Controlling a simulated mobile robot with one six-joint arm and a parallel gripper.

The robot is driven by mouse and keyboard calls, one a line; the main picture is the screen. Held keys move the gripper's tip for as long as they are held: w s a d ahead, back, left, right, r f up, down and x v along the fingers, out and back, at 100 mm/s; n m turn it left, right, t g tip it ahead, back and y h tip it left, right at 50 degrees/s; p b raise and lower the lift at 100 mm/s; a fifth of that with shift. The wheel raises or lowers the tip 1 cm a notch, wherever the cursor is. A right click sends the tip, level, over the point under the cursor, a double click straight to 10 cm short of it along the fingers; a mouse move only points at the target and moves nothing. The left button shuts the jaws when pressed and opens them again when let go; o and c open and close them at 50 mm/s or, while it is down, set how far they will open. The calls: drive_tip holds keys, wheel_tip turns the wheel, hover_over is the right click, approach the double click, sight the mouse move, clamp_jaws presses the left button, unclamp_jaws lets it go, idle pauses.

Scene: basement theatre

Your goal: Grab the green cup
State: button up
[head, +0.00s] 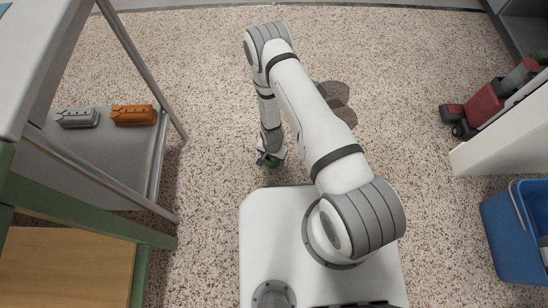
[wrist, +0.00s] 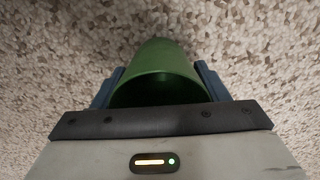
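The green cup (wrist: 158,72) sits between the two blue fingers of my gripper (wrist: 160,88) in the wrist view. A finger lies against each side of it, and the gripper looks shut on it. The cup's open mouth faces the gripper's palm, and its lower rim is hidden behind the dark bar. In the head view my gripper (head: 270,158) is low over the speckled floor, just beyond my base, with a bit of the green cup (head: 271,163) showing. I cannot tell whether the cup touches the floor.
At left, a grey shelf (head: 85,165) holds an orange case (head: 134,115) and a grey case (head: 77,118), beside a green-framed wooden table (head: 65,265). At right are a blue bin (head: 515,240), a white panel (head: 500,135) and a red machine (head: 485,103). The middle floor is clear.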

drive_tip(key=c, duration=0.5)
drive_tip(key=shift+r, duration=0.1)
